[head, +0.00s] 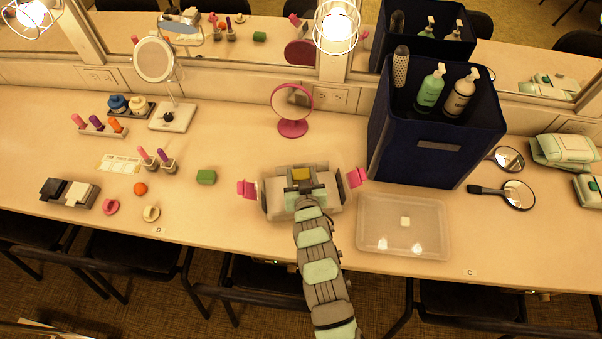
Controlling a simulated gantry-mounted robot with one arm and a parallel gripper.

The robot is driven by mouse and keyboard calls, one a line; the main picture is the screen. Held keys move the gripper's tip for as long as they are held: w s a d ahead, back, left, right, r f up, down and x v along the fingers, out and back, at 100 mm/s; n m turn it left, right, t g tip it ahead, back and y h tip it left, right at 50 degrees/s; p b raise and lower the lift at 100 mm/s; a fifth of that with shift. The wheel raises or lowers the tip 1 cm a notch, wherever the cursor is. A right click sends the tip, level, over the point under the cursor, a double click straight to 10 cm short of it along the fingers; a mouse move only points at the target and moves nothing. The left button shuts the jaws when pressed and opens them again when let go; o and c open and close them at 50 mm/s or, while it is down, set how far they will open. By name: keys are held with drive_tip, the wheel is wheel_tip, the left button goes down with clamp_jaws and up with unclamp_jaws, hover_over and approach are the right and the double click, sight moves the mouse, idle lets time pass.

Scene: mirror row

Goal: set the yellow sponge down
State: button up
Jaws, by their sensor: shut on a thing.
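The yellow sponge (301,174) shows as a small yellow patch at the far side of my gripper (301,184), in the middle of the head view. My gripper is shut on it. The gripper body hides most of the sponge, and the fingertips closing on it are not clearly seen. Pink parts stick out at both sides of the gripper. I look from above, so I cannot tell whether the sponge touches the counter (225,220) or hangs just above it.
A clear shallow tray (375,246) with a small white piece lies right of my gripper. Behind it stands a dark blue bin (415,150) with bottles. A pink mirror (292,127) stands behind my gripper. A green block (206,177) lies left, with bare counter around it.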

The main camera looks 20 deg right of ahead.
drive_tip(key=shift+w+f+b, duration=0.1)
drive_tip(key=shift+f+b, duration=0.25)
drive_tip(key=shift+f, duration=0.3)
drive_tip(key=o, duration=1.3)
drive_tip(key=shift+f, duration=0.3)
drive_tip(key=shift+d, duration=0.1)
drive_tip(key=shift+r, duration=0.3)
drive_tip(key=v, duration=0.8)
drive_tip(key=r+v, duration=0.1)
drive_tip(key=v, duration=0.3)
drive_tip(key=shift+r+b, duration=0.15)
drive_tip(key=shift+b, duration=0.15)
